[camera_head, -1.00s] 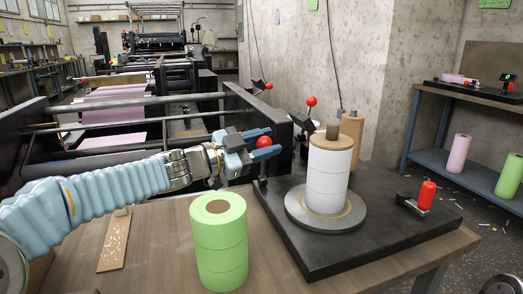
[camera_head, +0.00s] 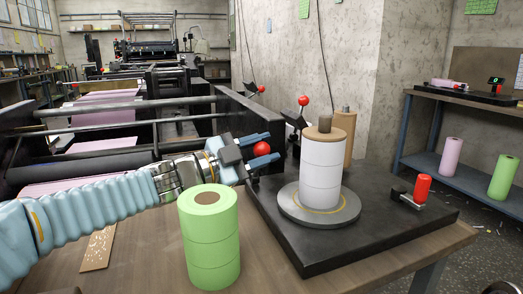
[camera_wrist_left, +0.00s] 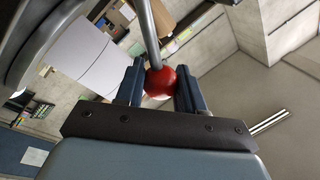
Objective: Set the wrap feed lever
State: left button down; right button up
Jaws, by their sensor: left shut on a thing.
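The lever's red ball knob (camera_head: 261,149) stands at the left edge of the black base plate (camera_head: 330,255). My left gripper (camera_head: 259,153) has its blue fingers on either side of the knob and is shut on it. In the left wrist view the red knob (camera_wrist_left: 160,82) sits between the two fingers (camera_wrist_left: 160,88), with its grey rod running up and away. A white roll (camera_head: 322,175) stands upright on a round grey disc on the plate, right of the gripper. My right gripper is not in view.
A green roll (camera_head: 209,238) stands on the wooden table close to my left forearm. A red-handled clamp (camera_head: 422,190) sits at the plate's right. Another red-knobbed lever (camera_head: 303,102) rises behind the white roll. A shelf (camera_head: 455,180) at right holds pink and green rolls.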

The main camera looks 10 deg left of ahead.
pick_arm(q)
jog(key=shift+s+d+f, duration=0.1)
jog(key=shift+d, duration=0.05)
jog(key=c, duration=0.7)
grip_release()
jog(key=shift+s, duration=0.1)
jog(key=shift+c, duration=0.2)
jog(key=shift+a, duration=0.2)
jog(key=v, duration=1.3)
jog(key=shift+s+a, duration=0.15)
jog(key=shift+s, duration=0.1)
